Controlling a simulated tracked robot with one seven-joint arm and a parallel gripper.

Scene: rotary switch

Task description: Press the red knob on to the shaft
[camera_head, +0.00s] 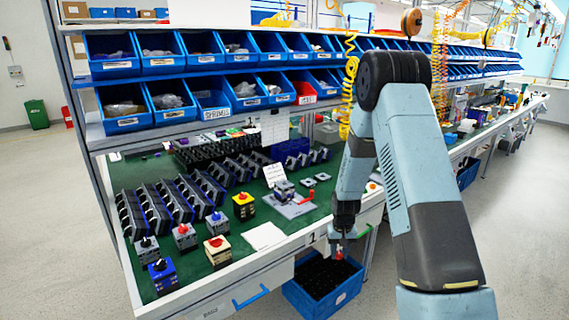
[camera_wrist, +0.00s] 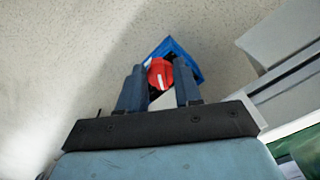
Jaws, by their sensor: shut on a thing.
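A red knob (camera_wrist: 160,73) with a white line is between the two fingers of my gripper (camera_wrist: 159,88) in the wrist view. My gripper is shut on it. In the head view my gripper (camera_head: 338,245) hangs past the table's front edge, above a blue crate, and a small bit of the red knob (camera_head: 339,256) shows. A switch body (camera_head: 284,187) stands upright on a grey plate (camera_head: 294,207) on the green bench top, left of my gripper and apart from it. Its shaft is too small to make out.
A red lever (camera_head: 307,196) sits beside the switch body. A white sheet (camera_head: 264,236) lies near the front edge. A blue crate (camera_head: 318,304) of dark parts stands below.

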